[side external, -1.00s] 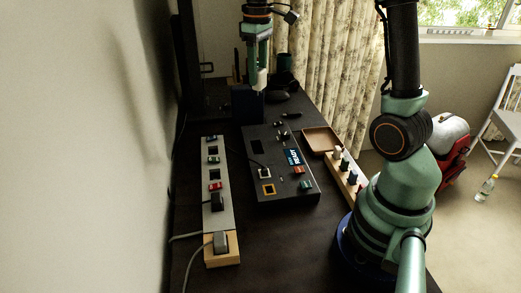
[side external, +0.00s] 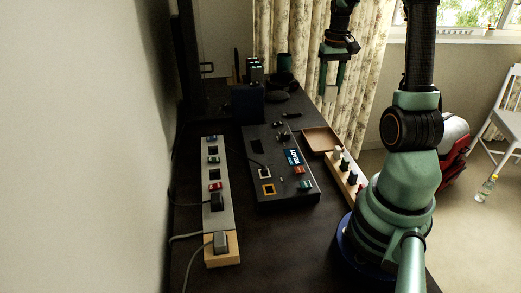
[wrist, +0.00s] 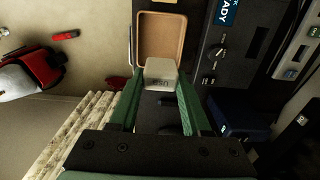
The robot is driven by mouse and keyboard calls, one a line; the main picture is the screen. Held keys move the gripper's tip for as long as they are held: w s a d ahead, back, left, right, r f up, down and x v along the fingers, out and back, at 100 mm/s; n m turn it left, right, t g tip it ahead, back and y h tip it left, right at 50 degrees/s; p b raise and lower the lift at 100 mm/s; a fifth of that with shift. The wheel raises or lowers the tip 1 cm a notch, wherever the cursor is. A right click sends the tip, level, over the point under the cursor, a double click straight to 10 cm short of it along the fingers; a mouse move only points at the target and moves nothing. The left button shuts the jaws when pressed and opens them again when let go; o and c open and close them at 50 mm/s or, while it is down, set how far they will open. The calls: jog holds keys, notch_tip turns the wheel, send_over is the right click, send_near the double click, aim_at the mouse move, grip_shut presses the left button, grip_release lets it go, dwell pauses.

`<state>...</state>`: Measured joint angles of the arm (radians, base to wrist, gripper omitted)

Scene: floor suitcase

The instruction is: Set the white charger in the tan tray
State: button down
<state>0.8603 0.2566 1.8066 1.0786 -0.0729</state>
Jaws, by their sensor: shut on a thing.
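The white charger (wrist: 160,70) is between the fingertips of my gripper (wrist: 160,85) in the wrist view, and the gripper is shut on it. In the side view my gripper (side external: 331,88) hangs above the desk, in front of the curtain; the charger is hard to make out there. The tan tray (side external: 334,149) lies on the desk below the gripper, beside the dark control panel. It looks empty. In the wrist view the tray (wrist: 183,54) shows just beyond the charger, which overlaps its near edge in the picture.
The dark control panel (side external: 263,204) lies left of the tray. A wooden strip with several pegs (side external: 346,172) sits in front of the tray. A dark blue box (side external: 247,103) stands behind the panel. A power strip (side external: 226,178) runs along the left.

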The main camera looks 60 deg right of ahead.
notch_tip(320, 180, down, 13)
jog(key=shift+r, duration=0.1)
dwell(0.3)
jog(key=shift+f, duration=0.2)
jog(key=shift+c, duration=1.8)
grip_release()
notch_tip(320, 180, up, 12)
jog(key=shift+r, duration=0.1)
jog(key=w+a+r+n+t, duration=0.1)
jog(key=a+r+n, duration=0.3)
jog(key=a, duration=1.1)
jog(key=w+a+r+n+t, duration=0.1)
jog(key=a+r+n+t, duration=0.3)
jog(key=a, duration=1.2)
jog(key=shift+r+n+t, duration=0.3)
jog(key=shift+r+n, duration=0.1)
jog(key=shift+n, duration=0.1)
